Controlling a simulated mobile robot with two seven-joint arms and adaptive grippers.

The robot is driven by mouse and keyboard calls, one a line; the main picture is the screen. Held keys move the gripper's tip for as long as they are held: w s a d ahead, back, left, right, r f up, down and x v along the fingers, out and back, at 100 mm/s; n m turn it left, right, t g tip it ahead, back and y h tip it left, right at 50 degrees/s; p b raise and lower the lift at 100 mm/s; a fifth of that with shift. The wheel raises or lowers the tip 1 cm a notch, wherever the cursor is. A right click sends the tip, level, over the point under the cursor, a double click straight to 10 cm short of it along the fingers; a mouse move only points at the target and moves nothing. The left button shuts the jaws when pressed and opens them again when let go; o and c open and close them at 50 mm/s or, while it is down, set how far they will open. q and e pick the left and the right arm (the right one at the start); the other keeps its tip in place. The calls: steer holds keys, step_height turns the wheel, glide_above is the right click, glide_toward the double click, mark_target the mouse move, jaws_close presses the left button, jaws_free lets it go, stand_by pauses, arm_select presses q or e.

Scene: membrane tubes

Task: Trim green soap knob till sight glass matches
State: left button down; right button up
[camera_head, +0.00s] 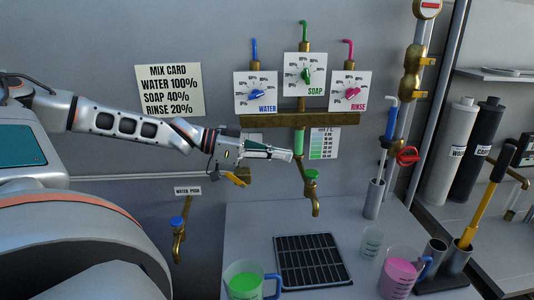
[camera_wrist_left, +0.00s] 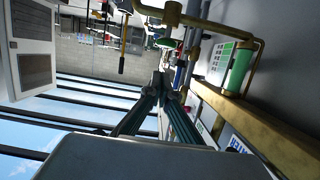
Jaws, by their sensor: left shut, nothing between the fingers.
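The green soap knob (camera_head: 305,75) sits on the middle white dial, labelled SOAP, above the brass manifold (camera_head: 300,119). The sight glass (camera_head: 299,142) is a green-filled vertical tube below the manifold. A colour chart (camera_head: 323,144) with green bands hangs just right of it. The wrist view shows the green sight glass (camera_wrist_left: 239,70) and the chart (camera_wrist_left: 216,62) at the right. My left gripper (camera_head: 286,154) is shut and empty, in front of the wall below the soap dial, its tips near the sight glass's lower end. Its closed fingers show in the wrist view (camera_wrist_left: 166,82). My right gripper is not in view.
The mix card (camera_head: 168,90) reads water 100%, soap 40%, rinse 20%. Blue water (camera_head: 254,97) and pink rinse (camera_head: 352,93) knobs flank the soap dial. A green-handled tap (camera_head: 311,176) hangs below. Green (camera_head: 243,281) and pink (camera_head: 399,274) jugs stand beside a dark grate (camera_head: 312,260).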

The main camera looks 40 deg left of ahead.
arm_select(q)
steer(key=shift+b+v, duration=0.3)
steer(key=shift+v, duration=1.65)
